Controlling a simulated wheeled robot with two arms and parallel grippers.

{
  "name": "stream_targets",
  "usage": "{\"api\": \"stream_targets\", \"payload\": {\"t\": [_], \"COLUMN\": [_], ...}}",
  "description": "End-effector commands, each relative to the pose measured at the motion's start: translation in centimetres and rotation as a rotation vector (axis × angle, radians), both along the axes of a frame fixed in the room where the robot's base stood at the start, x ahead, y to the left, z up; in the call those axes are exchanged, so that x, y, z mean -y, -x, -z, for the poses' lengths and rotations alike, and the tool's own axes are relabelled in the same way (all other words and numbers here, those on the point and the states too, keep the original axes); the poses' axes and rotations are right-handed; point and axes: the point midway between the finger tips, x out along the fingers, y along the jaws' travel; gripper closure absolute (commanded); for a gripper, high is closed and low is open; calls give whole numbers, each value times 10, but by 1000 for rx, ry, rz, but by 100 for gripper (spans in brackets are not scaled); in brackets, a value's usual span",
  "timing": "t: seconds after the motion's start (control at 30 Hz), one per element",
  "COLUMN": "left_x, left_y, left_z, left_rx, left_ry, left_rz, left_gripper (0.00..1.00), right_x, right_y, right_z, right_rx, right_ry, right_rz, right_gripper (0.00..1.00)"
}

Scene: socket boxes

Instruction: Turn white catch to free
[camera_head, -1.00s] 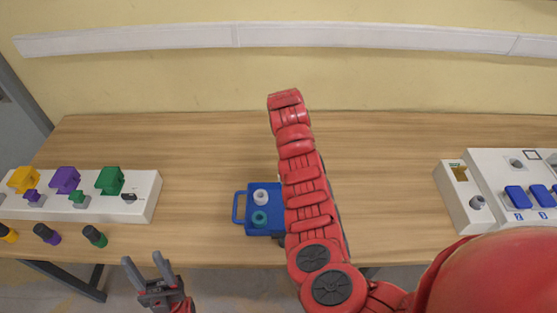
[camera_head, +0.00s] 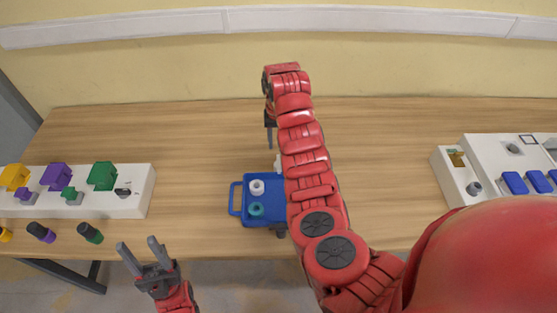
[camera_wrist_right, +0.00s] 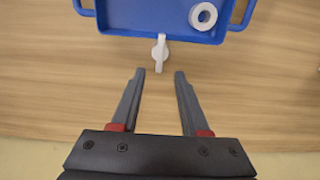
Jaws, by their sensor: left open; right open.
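The white catch (camera_wrist_right: 160,50) sticks out from the edge of a blue tray (camera_wrist_right: 122,22) in the right wrist view. Its narrow end points toward my right gripper (camera_wrist_right: 160,76), which is open and empty. The catch's end lies just ahead of the fingertips, midway between them; contact is not visible. In the head view a small white part, probably the catch (camera_head: 277,164), shows at the tray's (camera_head: 236,200) far edge, mostly hidden by my right arm. My left gripper (camera_head: 138,244) is open and empty in front of the table, left of the tray.
A white ring-shaped piece (camera_head: 257,187) and a teal one (camera_head: 256,210) sit in the tray. A white socket strip (camera_head: 143,185) with coloured blocks stands at left, and dark-topped pegs (camera_head: 90,233) lie before it. A white switch panel (camera_head: 480,150) stands at right. The table behind is clear.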

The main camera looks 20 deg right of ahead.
Motion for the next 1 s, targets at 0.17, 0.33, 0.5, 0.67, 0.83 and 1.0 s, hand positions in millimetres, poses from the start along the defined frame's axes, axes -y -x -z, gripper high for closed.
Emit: {"api": "stream_targets", "payload": {"t": [0.17, 0.33, 0.5, 0.67, 0.83, 1.0], "left_x": [0, 0, 0, 0, 0, 0], "left_y": [0, 0, 0, 0, 0, 0], "left_z": [22, 0, -4, -5, -4, -4], "left_rx": [0, 1, 0, 0, 0, 0], "left_ry": [0, 0, 0, 0, 0, 0], "left_rz": [0, 0, 0, 0, 0, 0], "left_gripper": [50, 50, 50, 50, 50, 50], "right_x": [1, -1, -1, 0, 0, 0], "right_y": [1, 2, 0, 0, 0, 0], "right_z": [41, 65, 83, 91, 92, 91], "right_rx": [0, -6, -3, 1, 1, 1], "right_ry": [-1, -2, -2, 0, 0, 0], "right_rz": [3, 0, 0, 0, 0, 0], "right_gripper": [55, 55, 55, 55, 55, 71]}}
